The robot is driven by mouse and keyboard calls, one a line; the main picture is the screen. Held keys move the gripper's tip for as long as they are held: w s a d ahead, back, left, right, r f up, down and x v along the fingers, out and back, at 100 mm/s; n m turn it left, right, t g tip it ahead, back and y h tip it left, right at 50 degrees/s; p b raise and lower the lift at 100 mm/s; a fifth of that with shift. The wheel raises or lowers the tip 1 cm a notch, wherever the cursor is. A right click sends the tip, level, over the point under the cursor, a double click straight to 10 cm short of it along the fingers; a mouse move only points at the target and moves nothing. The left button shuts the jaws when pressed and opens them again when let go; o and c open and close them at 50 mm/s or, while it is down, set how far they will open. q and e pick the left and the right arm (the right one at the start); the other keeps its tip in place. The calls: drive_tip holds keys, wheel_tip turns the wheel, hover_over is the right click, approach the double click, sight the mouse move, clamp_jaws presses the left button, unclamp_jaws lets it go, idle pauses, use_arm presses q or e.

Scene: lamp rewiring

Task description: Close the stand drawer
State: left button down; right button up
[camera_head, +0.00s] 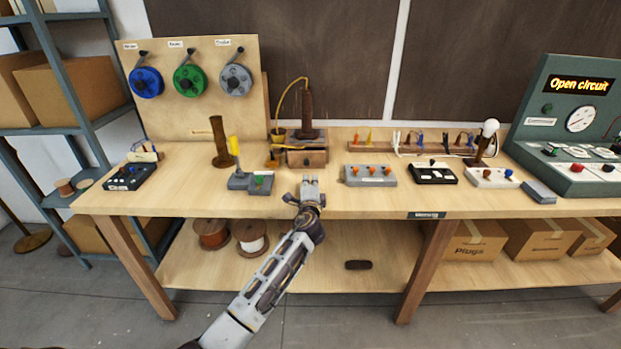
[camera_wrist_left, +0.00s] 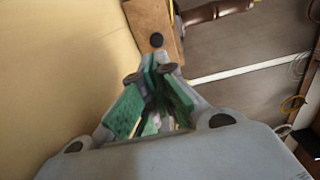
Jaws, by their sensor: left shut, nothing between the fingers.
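The small wooden stand (camera_head: 307,136) sits toward the back of the workbench, with a dark post on top and a yellow cable arching from it. Its drawer front (camera_head: 307,158) faces me and has a small dark knob. How far the drawer stands out is hard to tell. My left gripper (camera_head: 311,181) is shut and empty, just in front of the drawer. In the left wrist view the closed fingertips (camera_wrist_left: 157,63) point at the black knob (camera_wrist_left: 157,40) on the wooden drawer front (camera_wrist_left: 148,16); contact cannot be told. My right gripper is not in view.
On the workbench (camera_head: 390,202), a grey device with a yellow part (camera_head: 248,182) stands left of my gripper. A brown cylinder (camera_head: 220,143) is further left. The bench's front strip is mostly clear.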

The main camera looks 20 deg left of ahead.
use_arm(q)
drive_tip(key=shift+v, duration=2.3)
drive_tip(key=shift+s, duration=0.2)
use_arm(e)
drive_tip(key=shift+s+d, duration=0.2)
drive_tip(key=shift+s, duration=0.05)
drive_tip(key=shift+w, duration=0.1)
